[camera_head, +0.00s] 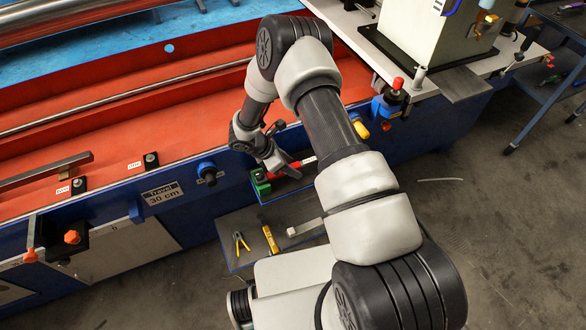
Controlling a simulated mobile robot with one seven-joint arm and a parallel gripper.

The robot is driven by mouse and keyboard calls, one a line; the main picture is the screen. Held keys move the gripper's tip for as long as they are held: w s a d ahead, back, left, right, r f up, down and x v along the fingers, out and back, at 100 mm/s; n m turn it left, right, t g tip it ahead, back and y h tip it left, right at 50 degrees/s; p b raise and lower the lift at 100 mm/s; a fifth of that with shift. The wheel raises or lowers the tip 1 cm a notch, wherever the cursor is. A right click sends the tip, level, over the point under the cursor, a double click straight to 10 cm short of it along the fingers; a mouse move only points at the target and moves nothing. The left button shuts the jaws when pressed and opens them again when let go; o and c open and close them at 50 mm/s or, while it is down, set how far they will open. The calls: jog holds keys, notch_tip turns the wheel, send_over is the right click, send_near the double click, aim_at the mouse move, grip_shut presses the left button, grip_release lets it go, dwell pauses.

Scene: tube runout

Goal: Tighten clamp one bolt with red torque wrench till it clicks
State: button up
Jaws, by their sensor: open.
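My gripper (283,160) is open, pointing down over a blue tray on the front of the machine. A red-handled tool (303,162), possibly the torque wrench, lies at the tray beside the fingers. The fingers partly cover it, and I cannot tell whether they touch it. Two small black clamps with bolts sit on the red bed's front edge at left: one (151,160) nearer the gripper, another (79,185) farther left. Each has a small white label beside it, too small to read surely. My gripper is well to the right of both.
A green item (261,183) stands at the tray's left end. A lower shelf (232,226) holds yellow-handled pliers (241,242) and a yellow tool (270,240). A red-topped post (397,88) stands right of my arm.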

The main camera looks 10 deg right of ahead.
jog(key=shift+w+d+f, duration=0.1)
jog(key=shift+d+f, duration=0.2)
jog(key=shift+f, duration=0.2)
grip_shut()
jog(key=shift+r, duration=0.1)
